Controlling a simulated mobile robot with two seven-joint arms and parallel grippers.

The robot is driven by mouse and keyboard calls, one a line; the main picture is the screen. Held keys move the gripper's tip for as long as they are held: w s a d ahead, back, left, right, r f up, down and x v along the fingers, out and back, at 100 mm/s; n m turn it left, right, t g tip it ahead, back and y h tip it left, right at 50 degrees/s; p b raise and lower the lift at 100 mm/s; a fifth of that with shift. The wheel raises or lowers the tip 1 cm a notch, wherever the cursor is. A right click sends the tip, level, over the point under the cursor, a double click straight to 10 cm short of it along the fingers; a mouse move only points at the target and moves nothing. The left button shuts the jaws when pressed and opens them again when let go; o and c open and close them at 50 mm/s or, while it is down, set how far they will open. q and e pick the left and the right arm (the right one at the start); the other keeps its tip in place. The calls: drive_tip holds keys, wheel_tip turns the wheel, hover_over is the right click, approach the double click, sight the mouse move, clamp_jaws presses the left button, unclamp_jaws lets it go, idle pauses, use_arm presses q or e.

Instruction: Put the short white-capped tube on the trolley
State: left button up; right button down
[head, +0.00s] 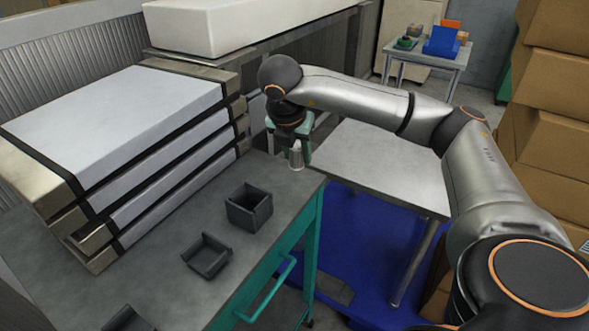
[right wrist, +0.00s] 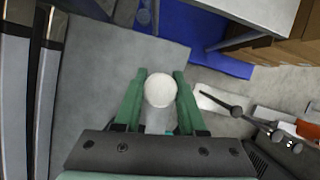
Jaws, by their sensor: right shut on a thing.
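My right gripper (head: 290,146) has green fingers, shut around a short tube (head: 296,158). The tube looks upright and pale metallic in the head view. In the right wrist view its round white cap (right wrist: 159,90) shows between the two fingers of my right gripper (right wrist: 155,88). The tube is at the far right corner of a grey-topped unit with a teal frame and drawer (head: 225,285), seemingly the trolley. I cannot tell whether the tube's base touches the top. My left gripper is not in view.
Two dark open boxes, one taller (head: 249,207) and one lower (head: 207,256), stand on the grey top. A stack of flat pale cases (head: 110,130) fills its left side. A bare light table (head: 380,165) stands to the right. Cardboard boxes (head: 550,120) rise at the far right.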

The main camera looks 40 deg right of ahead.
sight(295, 180)
drive_tip(key=shift+w+d+f, duration=0.2)
drive_tip(key=shift+w+f, duration=0.2)
drive_tip(key=shift+f, duration=0.15)
drive_tip(key=shift+w+d+f, duration=0.15)
drive_tip(key=shift+w+f, duration=0.25)
drive_tip(key=shift+f, duration=0.1)
drive_tip(key=shift+w+d+f, duration=0.15)
drive_tip(key=shift+f, duration=1.6)
drive_tip(key=shift+f, duration=0.1)
drive_tip(key=shift+c, duration=2.4)
unclamp_jaws()
drive_tip(key=shift+r, duration=0.2)
drive_tip(key=v, duration=1.1)
drive_tip(key=shift+r+p, duration=0.35)
drive_tip(key=shift+a, duration=0.25)
